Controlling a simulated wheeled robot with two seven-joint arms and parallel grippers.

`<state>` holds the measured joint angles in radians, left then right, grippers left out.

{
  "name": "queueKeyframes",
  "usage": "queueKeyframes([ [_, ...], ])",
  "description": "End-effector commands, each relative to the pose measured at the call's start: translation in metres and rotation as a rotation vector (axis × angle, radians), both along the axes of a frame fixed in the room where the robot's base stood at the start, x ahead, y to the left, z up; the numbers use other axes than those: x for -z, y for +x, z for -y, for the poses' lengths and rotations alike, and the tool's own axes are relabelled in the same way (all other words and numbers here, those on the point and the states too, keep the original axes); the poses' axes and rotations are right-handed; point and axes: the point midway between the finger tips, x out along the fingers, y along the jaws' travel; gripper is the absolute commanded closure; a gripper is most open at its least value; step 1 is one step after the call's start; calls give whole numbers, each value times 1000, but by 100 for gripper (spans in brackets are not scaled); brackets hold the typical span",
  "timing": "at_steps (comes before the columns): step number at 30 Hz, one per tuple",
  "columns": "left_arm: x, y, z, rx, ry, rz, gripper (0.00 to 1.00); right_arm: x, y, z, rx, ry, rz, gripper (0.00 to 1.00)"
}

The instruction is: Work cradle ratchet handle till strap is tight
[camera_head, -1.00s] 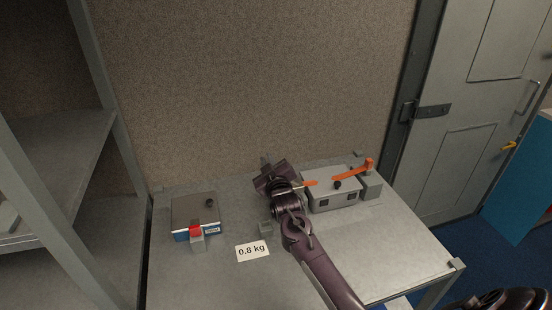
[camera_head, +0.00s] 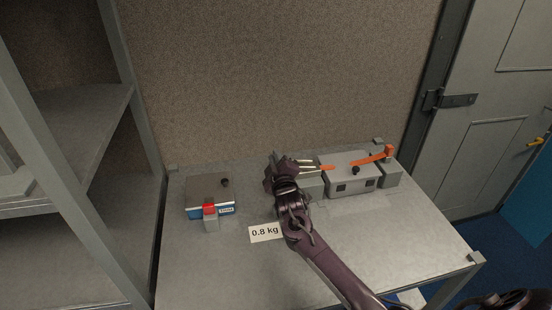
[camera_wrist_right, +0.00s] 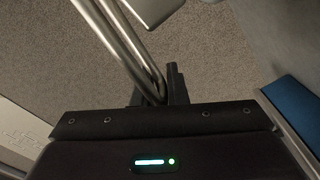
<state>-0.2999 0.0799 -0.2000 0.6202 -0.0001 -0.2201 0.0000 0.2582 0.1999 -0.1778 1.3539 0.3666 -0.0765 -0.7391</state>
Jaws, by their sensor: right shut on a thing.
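My right gripper (camera_head: 279,168) is at the middle of the bench, left of the grey cradle box, and shut on the ratchet handle. The handle shows as pale metal rods (camera_head: 303,165) running right from the gripper toward the cradle. In the right wrist view the two rods (camera_wrist_right: 128,45) pass into the dark jaws (camera_wrist_right: 161,92). An orange strap (camera_head: 374,158) runs over the grey box (camera_head: 350,182) to a post at its right; a short orange piece (camera_head: 327,167) shows at the left. The ratchet body is partly hidden, so I cannot judge the strap's tension.
A blue-and-grey box (camera_head: 209,190) with a red-topped block (camera_head: 210,216) stands at the left. A "0.8 kg" card (camera_head: 264,233) lies beside my forearm. The bench front (camera_head: 230,280) is clear. A shelf unit (camera_head: 130,190) stands left, a door (camera_head: 485,130) right.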

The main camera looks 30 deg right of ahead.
Motion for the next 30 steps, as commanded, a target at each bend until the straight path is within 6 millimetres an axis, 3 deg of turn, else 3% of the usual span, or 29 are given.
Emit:
queueKeyframes([
  [10, 0, 0, 0, 0, 0, 0, 64, 3, -1, 0, 1, 4, -5, 100],
  [11, 0, 0, 0, 0, 0, 0, 64, 3, -1, 0, 1, 4, -5, 83],
  [15, 0, 0, 0, 0, 0, 0, 64, 2, -1, 0, 1, 3, -3, 69],
  [23, 0, 0, 0, 0, 0, 0, 64, 1, -1, 0, 0, 2, -1, 69],
  [30, 5, 0, 0, 0, 0, 0, 64, 4, -27, -7, 0, 3, -3, 69],
])
